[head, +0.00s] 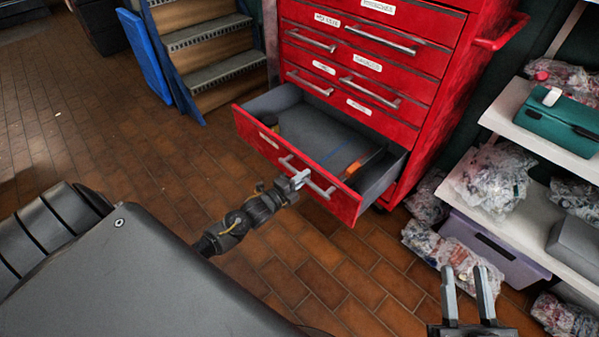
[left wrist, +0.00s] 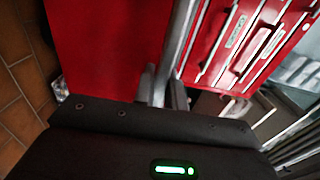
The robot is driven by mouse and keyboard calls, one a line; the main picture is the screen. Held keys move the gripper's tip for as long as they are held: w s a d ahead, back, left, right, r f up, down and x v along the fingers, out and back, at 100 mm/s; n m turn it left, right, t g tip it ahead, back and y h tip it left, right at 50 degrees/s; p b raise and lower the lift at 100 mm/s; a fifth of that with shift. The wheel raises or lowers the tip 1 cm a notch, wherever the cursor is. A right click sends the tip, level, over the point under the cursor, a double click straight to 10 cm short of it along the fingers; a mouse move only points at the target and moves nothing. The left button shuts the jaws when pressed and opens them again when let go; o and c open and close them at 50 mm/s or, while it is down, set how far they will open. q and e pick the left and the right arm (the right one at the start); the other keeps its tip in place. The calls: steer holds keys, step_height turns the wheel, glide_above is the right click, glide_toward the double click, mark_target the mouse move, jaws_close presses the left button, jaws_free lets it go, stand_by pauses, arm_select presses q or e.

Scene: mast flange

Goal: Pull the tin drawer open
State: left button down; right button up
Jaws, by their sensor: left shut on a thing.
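The tin drawer (head: 268,141) is the bottom drawer of a red tool cabinet (head: 400,60), and it stands well out from the cabinet. Its grey inside shows an orange-handled thing and a few small items. My left gripper (head: 298,181) is shut on the bar handle (head: 322,189) at the drawer's front. In the left wrist view the gripper's fingers (left wrist: 158,85) lie against the handle, with the red front behind. My right gripper (head: 468,290) is open and empty at the lower right, apart from the drawer.
A white shelf (head: 540,120) with plastic-wrapped bundles (head: 495,180), a teal case (head: 555,122) and a purple bin (head: 490,245) stands on the right. Wooden steps (head: 205,45) and a blue panel (head: 146,56) stand behind left. The tiled floor is clear at left.

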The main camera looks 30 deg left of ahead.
arm_select(q)
steer(key=c, duration=1.4)
jaws_free()
steer(key=shift+c, duration=0.2)
